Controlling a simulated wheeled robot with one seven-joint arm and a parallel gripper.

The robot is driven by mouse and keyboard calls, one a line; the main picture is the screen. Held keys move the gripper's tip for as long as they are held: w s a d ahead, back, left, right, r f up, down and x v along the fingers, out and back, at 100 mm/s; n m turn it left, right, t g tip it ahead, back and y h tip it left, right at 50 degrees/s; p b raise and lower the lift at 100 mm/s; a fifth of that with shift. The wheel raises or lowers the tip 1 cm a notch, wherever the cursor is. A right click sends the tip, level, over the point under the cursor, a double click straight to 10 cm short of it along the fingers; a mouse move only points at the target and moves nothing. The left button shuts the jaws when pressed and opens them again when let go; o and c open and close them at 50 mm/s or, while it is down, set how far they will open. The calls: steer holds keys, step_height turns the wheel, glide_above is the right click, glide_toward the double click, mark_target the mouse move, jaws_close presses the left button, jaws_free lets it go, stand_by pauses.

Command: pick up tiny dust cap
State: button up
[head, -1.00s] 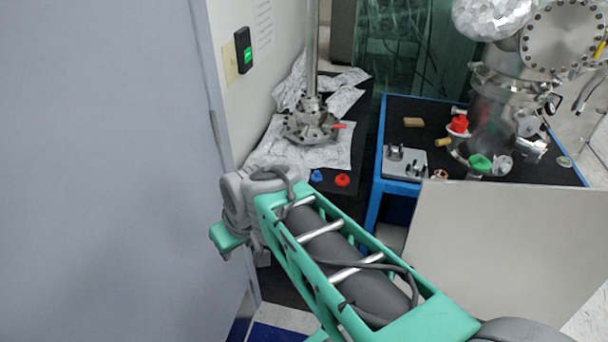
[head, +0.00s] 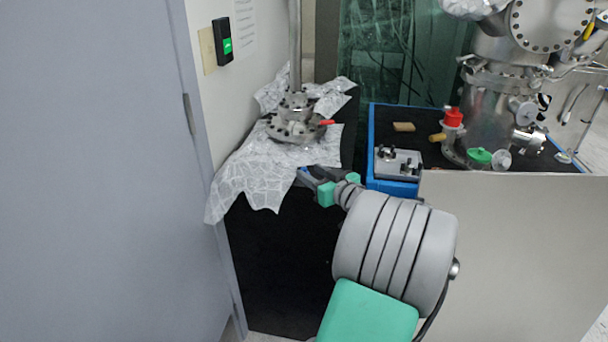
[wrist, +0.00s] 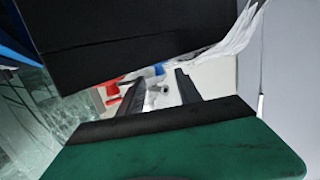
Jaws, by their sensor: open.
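My gripper (head: 308,176) is at the front edge of the black table, with its fingers pointing to the back left. Its two fingers (wrist: 161,76) are apart and nothing is held between them. In the wrist view, a small blue spot (wrist: 158,70), probably the blue cap, shows between the fingertips near the table edge. A red spot (wrist: 112,86) shows left of it, probably the red cap. In the head view my gripper and wrist cover the place of the caps, so I cannot tell if a finger touches one.
A steel flange with a post (head: 296,118) stands on crumpled foil (head: 250,172) at the back. The black table front (wrist: 130,30) fills the top of the wrist view. A blue-framed bench (head: 372,140) and a pale panel (head: 520,250) are at right; a grey door (head: 90,180) is at left.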

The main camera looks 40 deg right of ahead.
steer(key=w, duration=0.2)
steer(key=shift+w+d+f, duration=0.15)
steer(key=shift+w+f, duration=0.05)
steer(key=shift+w, duration=0.1)
steer(key=shift+c, duration=0.4)
jaws_close()
